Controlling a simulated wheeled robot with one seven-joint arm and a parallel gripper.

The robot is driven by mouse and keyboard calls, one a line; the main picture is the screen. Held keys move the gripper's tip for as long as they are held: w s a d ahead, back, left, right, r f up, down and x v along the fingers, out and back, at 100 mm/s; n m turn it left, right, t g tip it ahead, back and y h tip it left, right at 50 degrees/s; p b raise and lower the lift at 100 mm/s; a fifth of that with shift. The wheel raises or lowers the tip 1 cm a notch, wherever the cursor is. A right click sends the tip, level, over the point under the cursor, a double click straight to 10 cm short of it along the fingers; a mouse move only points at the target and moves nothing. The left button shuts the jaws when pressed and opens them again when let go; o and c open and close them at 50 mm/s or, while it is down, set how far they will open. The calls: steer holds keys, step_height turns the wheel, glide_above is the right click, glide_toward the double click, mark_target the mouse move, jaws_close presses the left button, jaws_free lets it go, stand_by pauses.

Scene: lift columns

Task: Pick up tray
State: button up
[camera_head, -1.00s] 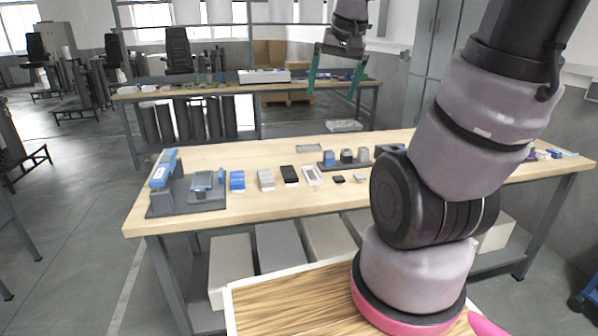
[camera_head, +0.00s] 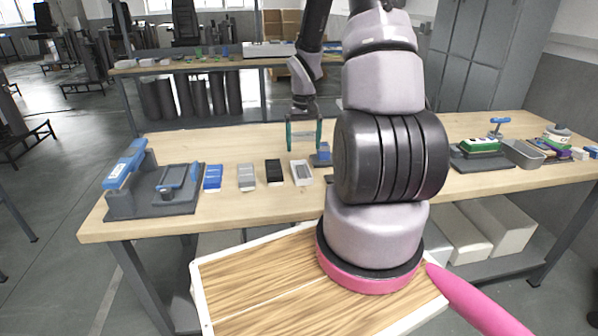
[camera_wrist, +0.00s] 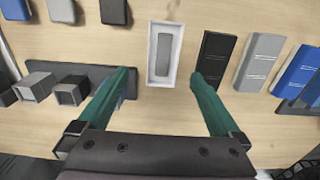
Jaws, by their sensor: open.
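A small white rectangular tray (camera_head: 304,183) with a grey recess or insert lies on the wooden workbench. In the wrist view the same tray (camera_wrist: 151,52) is upright in the picture, at the upper middle. My gripper (camera_head: 304,134) hangs over the bench, behind the tray as seen from the head. Its two teal fingers are spread and empty. In the wrist view my gripper (camera_wrist: 162,80) has its fingertips on either side of the tray's near end, apart from it. I cannot tell the height above the bench exactly.
Beside the tray lie a black box (camera_wrist: 218,60), a grey box (camera_wrist: 259,62) and a blue box (camera_wrist: 297,70). A dark holder with grey blocks (camera_wrist: 72,94) is on the other side. A blue-handled fixture (camera_head: 127,172) stands at the bench's left; a metal bin (camera_head: 525,153) sits at the right.

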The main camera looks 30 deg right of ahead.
mark_target(301, 173)
step_height(301, 173, down, 4)
steer(key=f, duration=0.5)
steer(key=shift+w+a, duration=0.25)
steer(key=shift+r, duration=0.1)
steer(key=c, duration=1.4)
